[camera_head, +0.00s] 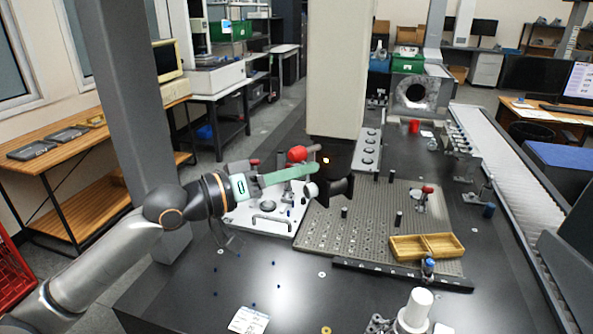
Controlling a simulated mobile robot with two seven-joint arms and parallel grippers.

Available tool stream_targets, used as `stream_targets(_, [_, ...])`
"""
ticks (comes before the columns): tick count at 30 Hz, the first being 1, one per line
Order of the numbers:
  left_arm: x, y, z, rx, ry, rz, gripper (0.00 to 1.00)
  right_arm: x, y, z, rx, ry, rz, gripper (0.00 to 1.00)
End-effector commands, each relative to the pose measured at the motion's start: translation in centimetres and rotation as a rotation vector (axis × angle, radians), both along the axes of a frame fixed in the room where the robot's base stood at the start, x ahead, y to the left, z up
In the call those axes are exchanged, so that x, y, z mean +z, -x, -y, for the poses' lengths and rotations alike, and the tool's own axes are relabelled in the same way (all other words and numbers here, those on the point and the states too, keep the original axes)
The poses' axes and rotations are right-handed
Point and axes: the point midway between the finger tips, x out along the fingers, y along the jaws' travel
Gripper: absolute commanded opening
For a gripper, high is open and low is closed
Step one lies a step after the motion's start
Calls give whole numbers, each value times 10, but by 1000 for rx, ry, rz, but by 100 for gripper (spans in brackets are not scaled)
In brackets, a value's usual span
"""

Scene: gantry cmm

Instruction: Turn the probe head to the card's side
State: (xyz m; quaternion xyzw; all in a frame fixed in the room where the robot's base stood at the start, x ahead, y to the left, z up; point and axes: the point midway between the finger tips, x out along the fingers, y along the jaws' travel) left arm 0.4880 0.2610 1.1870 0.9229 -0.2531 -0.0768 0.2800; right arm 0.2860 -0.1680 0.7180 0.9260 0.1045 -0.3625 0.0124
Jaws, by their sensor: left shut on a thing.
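The white column (336,60) hangs above the granite table, with a dark probe head (337,187) under it and a small orange light (326,160) near its lower end. My left gripper (316,172) reaches in from the left on a long pale-green part. It is shut at the probe head, on what looks like part of it; the exact contact is too small to make out. The head's dark part seems to point sideways, to the right. A white printed card (248,320) lies on the table's front left. My right gripper is not in view.
Behind and below my left gripper is a white fixture plate (262,222) with handles, and a red knob (297,153). A perforated plate (370,235) bears a yellow wooden tray (426,246). A white cylinder (416,308) stands at the front right. The table's front left is mostly clear.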

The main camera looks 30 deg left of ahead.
Motion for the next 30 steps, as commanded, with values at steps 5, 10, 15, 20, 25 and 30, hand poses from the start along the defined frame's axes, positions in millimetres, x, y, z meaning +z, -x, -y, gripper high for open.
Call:
stream_targets(5, [2,0,-1,3,0,6,0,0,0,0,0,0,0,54])
stream_targets(10, [2,0,-1,2,1,5,45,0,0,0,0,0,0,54])
stream_targets(15, [1,0,-1,1,0,2,61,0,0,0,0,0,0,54])
stream_targets(20, [1,0,0,1,0,1,61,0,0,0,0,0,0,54])
stream_targets(25, [-1,2,-2,2,-1,-1,61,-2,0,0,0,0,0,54])
stream_targets(30, [-4,14,-9,2,0,-2,61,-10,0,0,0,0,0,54])
